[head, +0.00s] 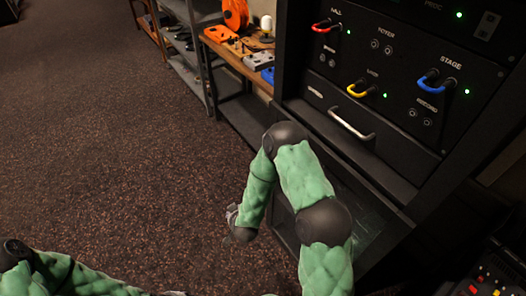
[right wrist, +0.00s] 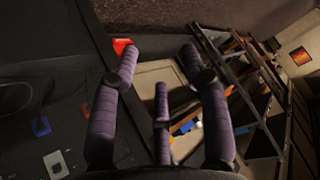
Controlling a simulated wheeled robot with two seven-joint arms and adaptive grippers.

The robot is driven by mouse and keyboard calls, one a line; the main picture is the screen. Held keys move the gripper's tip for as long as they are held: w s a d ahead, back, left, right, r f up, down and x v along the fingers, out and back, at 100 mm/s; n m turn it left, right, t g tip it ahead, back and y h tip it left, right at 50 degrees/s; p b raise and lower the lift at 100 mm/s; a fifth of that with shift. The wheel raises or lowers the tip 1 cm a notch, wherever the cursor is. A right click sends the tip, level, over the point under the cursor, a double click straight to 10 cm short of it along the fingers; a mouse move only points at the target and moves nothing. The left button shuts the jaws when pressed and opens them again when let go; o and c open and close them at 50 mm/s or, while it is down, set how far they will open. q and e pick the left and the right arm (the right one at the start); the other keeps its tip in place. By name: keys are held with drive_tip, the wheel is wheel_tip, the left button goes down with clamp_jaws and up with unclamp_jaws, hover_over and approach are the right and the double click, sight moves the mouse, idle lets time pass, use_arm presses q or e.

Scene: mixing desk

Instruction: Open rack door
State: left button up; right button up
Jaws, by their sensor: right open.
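The black rack (head: 395,75) stands at the right of the head view. Its front has a drawer panel with a silver bar handle (head: 351,124). Below that is a dark, glassy lower section (head: 372,218), partly hidden by my right arm; I cannot tell whether it is a door or how far it stands open. My right gripper (head: 233,214) hangs left of the rack's lower part, mostly hidden by its wrist. In the right wrist view its purple-grey fingers (right wrist: 160,65) are spread, with nothing between them. Only my left forearm shows, at the lower left.
Red, yellow and blue cable loops (head: 357,90) stick out of the rack's upper panels. A wooden shelf with an orange reel (head: 236,14) stands beyond the rack. A control console (head: 492,280) sits at lower right. Brown carpet (head: 110,130) at left is clear.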

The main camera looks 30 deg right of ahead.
drive_tip(key=w+d+r+m+t+h+b, duration=0.1)
drive_tip(key=w+d+r+m+h+b, duration=0.15)
drive_tip(key=d+r+h, duration=0.4)
drive_tip(key=w+d+r+m+t+h+b, duration=0.1)
drive_tip(key=w+d+r+m+t+h, duration=0.2)
drive_tip(key=d+r+h, duration=0.4)
drive_tip(key=shift+g+y, duration=0.35)
drive_tip(key=shift+g, duration=0.25)
drive_tip(key=x, duration=0.3)
drive_tip(key=b+x, duration=0.1)
drive_tip(key=x, duration=0.2)
drive_tip(key=w+r+b+x, duration=0.1)
drive_tip(key=x, duration=0.3)
drive_tip(key=shift+a, duration=0.4)
clamp_jaws()
